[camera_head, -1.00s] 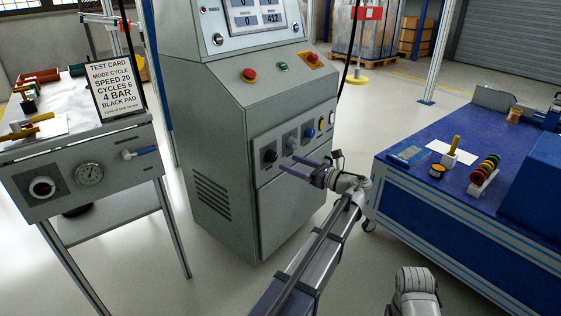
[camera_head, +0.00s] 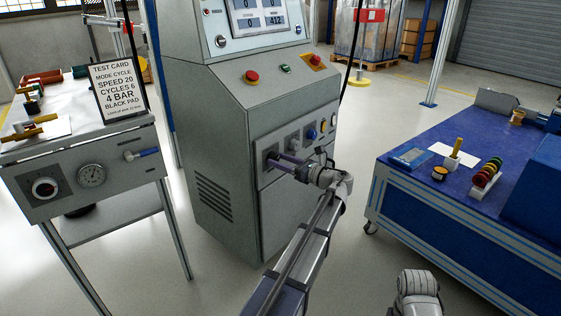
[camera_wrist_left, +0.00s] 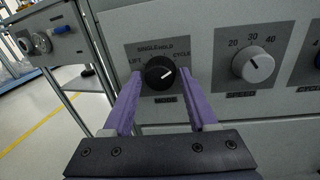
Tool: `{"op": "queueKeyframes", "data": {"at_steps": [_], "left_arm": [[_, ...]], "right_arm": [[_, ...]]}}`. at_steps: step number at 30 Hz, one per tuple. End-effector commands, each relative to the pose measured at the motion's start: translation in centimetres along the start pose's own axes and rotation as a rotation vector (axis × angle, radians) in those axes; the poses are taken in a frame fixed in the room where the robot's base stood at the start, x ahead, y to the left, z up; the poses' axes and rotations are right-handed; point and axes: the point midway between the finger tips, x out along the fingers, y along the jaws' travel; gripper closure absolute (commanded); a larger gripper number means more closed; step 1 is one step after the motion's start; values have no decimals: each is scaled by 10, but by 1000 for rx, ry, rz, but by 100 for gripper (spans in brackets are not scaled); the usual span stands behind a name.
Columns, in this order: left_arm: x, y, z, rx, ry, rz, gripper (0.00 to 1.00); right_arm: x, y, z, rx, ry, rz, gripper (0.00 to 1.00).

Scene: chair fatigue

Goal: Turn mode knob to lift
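The black mode knob (camera_wrist_left: 160,73) is on the cabinet's front panel, with LIFT at its left, HOLD wording above and CYCLE at its right. Its white mark points right and slightly up, toward the CYCLE side. My left gripper (camera_wrist_left: 162,77) is open, its purple fingers on either side of the knob, with a visible gap at each side. In the head view my left gripper (camera_head: 273,158) reaches the panel's left end and mostly covers the knob. My right gripper is out of view.
A grey speed knob (camera_wrist_left: 252,64) is right of the mode knob, and a blue knob (camera_head: 311,134) is farther along. A red button (camera_head: 251,77) is on the sloped top. A blue workbench (camera_head: 440,205) stands right, a test table (camera_head: 95,165) left.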

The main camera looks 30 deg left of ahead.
Motion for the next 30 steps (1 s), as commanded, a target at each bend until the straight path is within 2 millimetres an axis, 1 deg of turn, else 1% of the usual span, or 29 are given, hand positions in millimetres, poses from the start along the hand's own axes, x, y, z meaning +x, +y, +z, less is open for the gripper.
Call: {"op": "queueKeyframes", "data": {"at_steps": [1,2,15,23,30], "left_arm": [[0,0,0,0,0,0,48],[0,0,0,0,0,0,52],[0,0,0,0,0,0,100],[0,0,0,-19,2,0,100],[0,0,1,-137,12,1,100]], "right_arm": [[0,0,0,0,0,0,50],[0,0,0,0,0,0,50],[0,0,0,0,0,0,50],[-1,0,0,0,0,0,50],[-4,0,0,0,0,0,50]]}}
